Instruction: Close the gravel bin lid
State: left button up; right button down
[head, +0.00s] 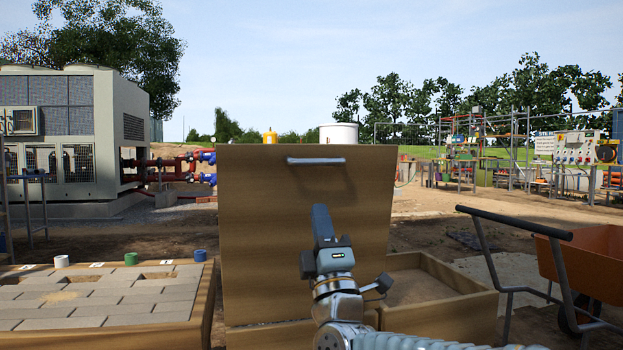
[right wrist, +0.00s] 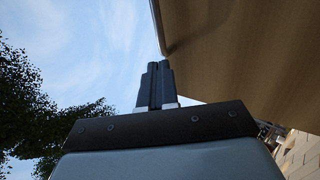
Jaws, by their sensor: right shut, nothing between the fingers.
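The brown wooden bin lid (head: 262,225) stands upright, open, in the middle of the head view. A pale bar handle (head: 316,161) is fixed near its top edge. The lid also fills the upper right of the right wrist view (right wrist: 245,55). Below it, part of the wooden bin (head: 270,338) shows; its inside is hidden. My right gripper (head: 321,212) points up in front of the lid, below the handle. Its fingers are together and empty in the right wrist view (right wrist: 157,82), beside the lid's edge; I cannot tell whether they touch it. My left gripper is out of view.
An open wooden box (head: 477,307) with sandy fill adjoins at the right. A wooden bed of grey pavers (head: 100,298) stands at the left. An orange wheelbarrow (head: 590,268) with dark handles is at the far right. Open ground lies behind.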

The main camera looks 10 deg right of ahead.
aim_at(311, 177)
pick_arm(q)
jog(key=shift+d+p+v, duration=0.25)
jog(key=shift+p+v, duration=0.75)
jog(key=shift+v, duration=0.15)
pick_arm(e)
jog(key=x, duration=1)
jog(key=shift+w, duration=0.1)
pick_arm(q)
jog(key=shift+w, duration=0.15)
